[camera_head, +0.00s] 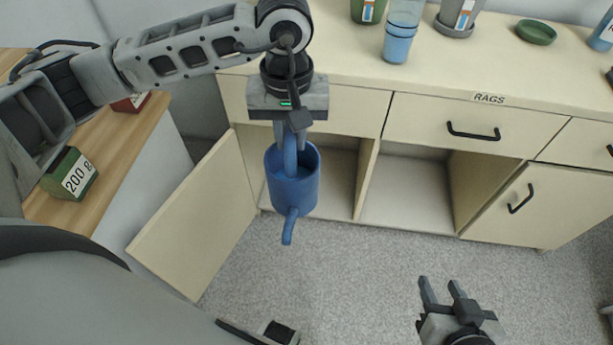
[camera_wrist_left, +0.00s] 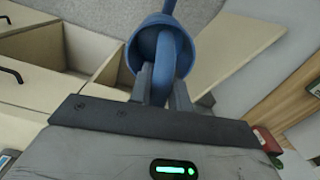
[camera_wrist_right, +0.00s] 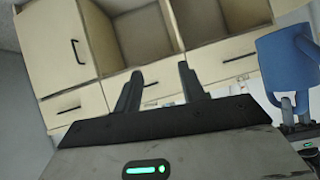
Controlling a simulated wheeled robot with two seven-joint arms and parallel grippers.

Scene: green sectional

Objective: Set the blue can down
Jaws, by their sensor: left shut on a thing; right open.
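The blue can (camera_head: 292,192), with an arched handle and a spout, hangs upright in the air in front of the open cabinet in the head view. My left gripper (camera_head: 291,147) points down, shut on its handle. The left wrist view shows the handle between the fingers of the left gripper (camera_wrist_left: 160,82) and the can's open rim (camera_wrist_left: 138,52). The can (camera_wrist_right: 288,62) also shows at the right of the right wrist view. My right gripper (camera_head: 440,287) is open and empty, low over the floor at the lower right, apart from the can.
The counter (camera_head: 440,70) carries cups, stacked blue tumblers (camera_head: 398,45) and a green dish (camera_head: 536,32). An open cabinet door (camera_head: 195,220) juts out left of the can. A wooden surface (camera_head: 120,150) at left holds a green "200 g" block (camera_head: 70,175). The grey floor (camera_head: 340,280) is clear.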

